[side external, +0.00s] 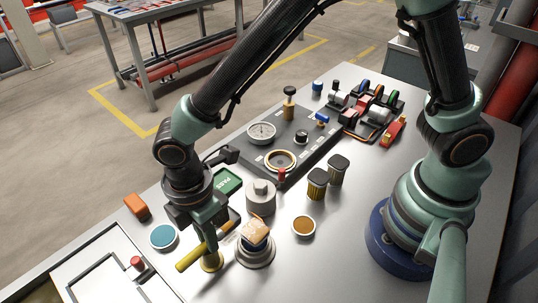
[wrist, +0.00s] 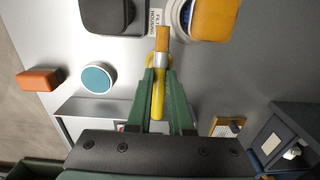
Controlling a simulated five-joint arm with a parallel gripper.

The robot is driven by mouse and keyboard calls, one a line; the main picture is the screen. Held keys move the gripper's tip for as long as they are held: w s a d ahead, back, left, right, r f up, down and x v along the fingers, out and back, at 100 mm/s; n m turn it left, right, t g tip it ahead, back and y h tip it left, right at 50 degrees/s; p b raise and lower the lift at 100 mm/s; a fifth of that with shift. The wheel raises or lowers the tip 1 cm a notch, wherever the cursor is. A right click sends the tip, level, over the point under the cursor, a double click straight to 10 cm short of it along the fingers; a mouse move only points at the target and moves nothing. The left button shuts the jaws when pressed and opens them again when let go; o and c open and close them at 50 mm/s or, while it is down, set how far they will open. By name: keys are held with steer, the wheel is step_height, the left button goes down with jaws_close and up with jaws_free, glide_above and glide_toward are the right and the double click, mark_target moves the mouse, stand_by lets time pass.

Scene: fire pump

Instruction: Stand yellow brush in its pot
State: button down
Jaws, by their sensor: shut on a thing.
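The yellow brush (side external: 189,260) is in my gripper (side external: 208,238), held at a slant close to horizontal above the bench. Its yellow handle points to the lower left and its bristle end to the upper right. In the wrist view my gripper (wrist: 158,78) is shut on the yellow handle (wrist: 157,98); the silver ferrule and orange-brown bristles extend beyond the fingertips. A small yellow round pot (side external: 212,263) stands on the bench just below the brush. It is partly hidden behind the brush in the wrist view.
An orange-topped round fitting (side external: 256,245) stands close right of the pot. A grey housing (side external: 261,197) is behind it, and a brown-filled dish (side external: 303,227) is further right. A teal-topped disc (side external: 162,237) and orange block (side external: 137,205) lie left. A gauge panel (side external: 285,140) is behind.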

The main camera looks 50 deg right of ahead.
steer(key=c, duration=0.8)
jaws_free()
steer(key=shift+f, duration=0.1)
step_height(320, 180, up, 13)
steer(key=d+r+m+t, duration=0.2)
steer(key=d+m, duration=0.4)
steer(key=d, duration=0.3)
steer(key=d+r+m+t, duration=0.2)
steer(key=d+m, duration=0.4)
steer(key=d, duration=0.4)
steer(key=w+d+r+m+t, duration=0.1)
steer(key=d+r+m, duration=0.1)
steer(key=d+m, duration=0.3)
steer(key=shift+d+r+m+t, duration=0.15)
steer(key=shift+d+m+t, duration=0.25)
steer(key=shift+d, duration=1.9)
steer(key=shift+o, duration=0.2)
